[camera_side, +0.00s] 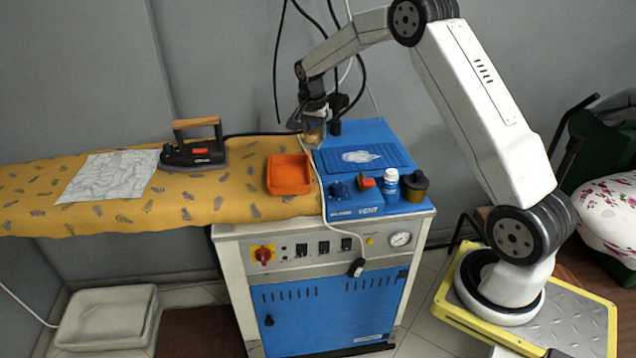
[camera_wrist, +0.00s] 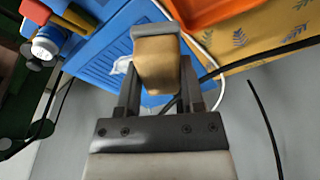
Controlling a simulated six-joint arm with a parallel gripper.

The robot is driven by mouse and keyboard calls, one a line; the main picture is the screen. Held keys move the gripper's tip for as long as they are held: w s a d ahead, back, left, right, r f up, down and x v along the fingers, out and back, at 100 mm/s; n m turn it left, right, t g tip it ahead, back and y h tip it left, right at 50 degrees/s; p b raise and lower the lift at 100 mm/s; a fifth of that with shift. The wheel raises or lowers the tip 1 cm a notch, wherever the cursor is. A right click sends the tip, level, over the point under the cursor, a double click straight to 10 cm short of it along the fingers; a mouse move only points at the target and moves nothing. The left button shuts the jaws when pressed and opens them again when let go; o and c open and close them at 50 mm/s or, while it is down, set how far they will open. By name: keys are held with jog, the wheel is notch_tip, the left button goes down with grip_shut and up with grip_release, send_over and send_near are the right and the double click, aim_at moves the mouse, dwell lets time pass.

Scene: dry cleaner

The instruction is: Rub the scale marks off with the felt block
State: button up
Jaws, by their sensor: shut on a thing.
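My gripper (camera_side: 313,116) is shut on the tan felt block (camera_wrist: 157,66), which has a grey strip along one end. The block (camera_side: 314,133) hangs near the left edge of the blue machine top (camera_side: 352,133); I cannot tell whether it touches anything. The whitish scale marks (camera_side: 361,156) form a patch on the blue ribbed plate (camera_side: 334,163), to the right of and nearer the camera than the block. In the wrist view, only part of the marks (camera_wrist: 122,64) shows beside the block and finger.
An orange tray (camera_side: 289,175) sits left of the plate. An iron (camera_side: 194,150) rests on the yellow board (camera_side: 228,190). Cables hang near my gripper.

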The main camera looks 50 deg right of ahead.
jog(key=s+d+f+m, duration=0.1)
jog(key=d+m, duration=0.1)
jog(key=d, duration=0.4)
jog(key=s+d+f+m, duration=0.1)
jog(key=d+f+m, duration=0.1)
jog(key=d, duration=0.5)
jog(key=shift+f+g, duration=0.3)
jog(key=shift+f, duration=0.1)
